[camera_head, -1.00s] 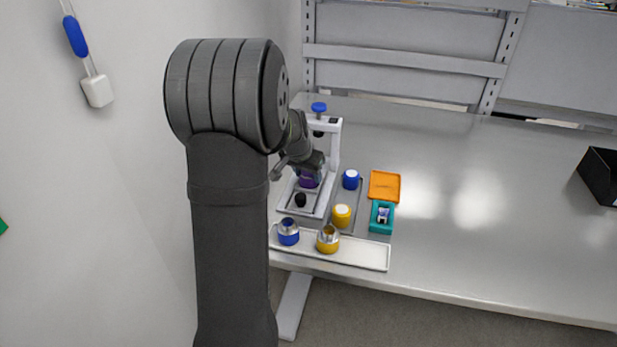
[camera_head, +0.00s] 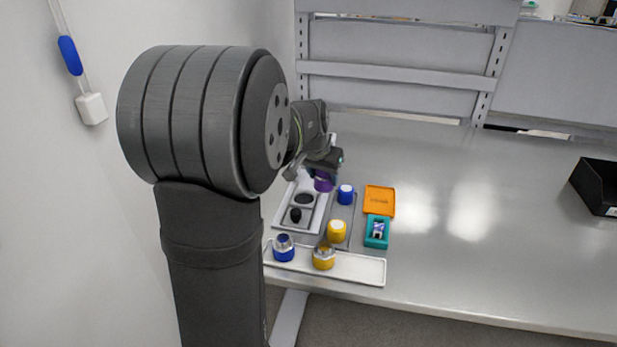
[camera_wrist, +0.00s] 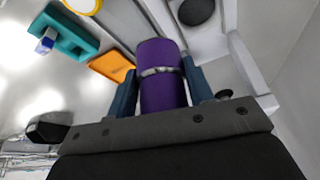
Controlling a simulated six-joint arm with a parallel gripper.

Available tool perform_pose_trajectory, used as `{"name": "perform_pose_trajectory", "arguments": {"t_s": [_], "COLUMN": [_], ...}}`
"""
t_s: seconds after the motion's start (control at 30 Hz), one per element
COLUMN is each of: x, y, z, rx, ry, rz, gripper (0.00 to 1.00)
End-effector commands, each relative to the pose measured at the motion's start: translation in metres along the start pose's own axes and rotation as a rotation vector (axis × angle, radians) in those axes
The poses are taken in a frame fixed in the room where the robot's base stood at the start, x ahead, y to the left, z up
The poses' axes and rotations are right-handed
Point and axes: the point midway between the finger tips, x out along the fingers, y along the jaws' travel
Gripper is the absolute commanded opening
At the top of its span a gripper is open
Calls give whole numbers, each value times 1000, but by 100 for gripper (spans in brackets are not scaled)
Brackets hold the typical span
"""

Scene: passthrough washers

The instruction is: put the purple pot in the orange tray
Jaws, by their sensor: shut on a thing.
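The purple pot (camera_head: 323,184) is in my gripper (camera_head: 328,172), above the workbench near the white stand. In the wrist view the pot (camera_wrist: 160,75) is a purple cylinder with a silver band. The two blue-grey fingers of my gripper (camera_wrist: 161,92) are shut on its sides. The orange tray (camera_head: 379,200) lies flat and empty on the bench, to the right of the pot. Part of the tray also shows in the wrist view (camera_wrist: 110,66), beyond the left finger. My gripper and wrist hide part of the stand.
A blue pot (camera_head: 345,194) and a yellow pot (camera_head: 337,231) stand on a grey strip. A teal holder (camera_head: 377,232) is in front of the orange tray. A white tray (camera_head: 355,267) holds two silver-topped pots. The bench to the right is clear up to a black bin (camera_head: 599,187).

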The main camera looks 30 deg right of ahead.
Motion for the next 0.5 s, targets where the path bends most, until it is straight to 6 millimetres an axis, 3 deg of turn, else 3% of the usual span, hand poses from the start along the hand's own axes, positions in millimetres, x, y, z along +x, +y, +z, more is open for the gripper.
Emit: {"name": "perform_pose_trajectory", "arguments": {"t_s": [0.2, 0.5], "x": [-22, -36], "y": [36, 48], "z": [-3, -6], "rx": [3, 0], "ry": [1, 1], "rz": [0, 0], "gripper": [19, 19]}}
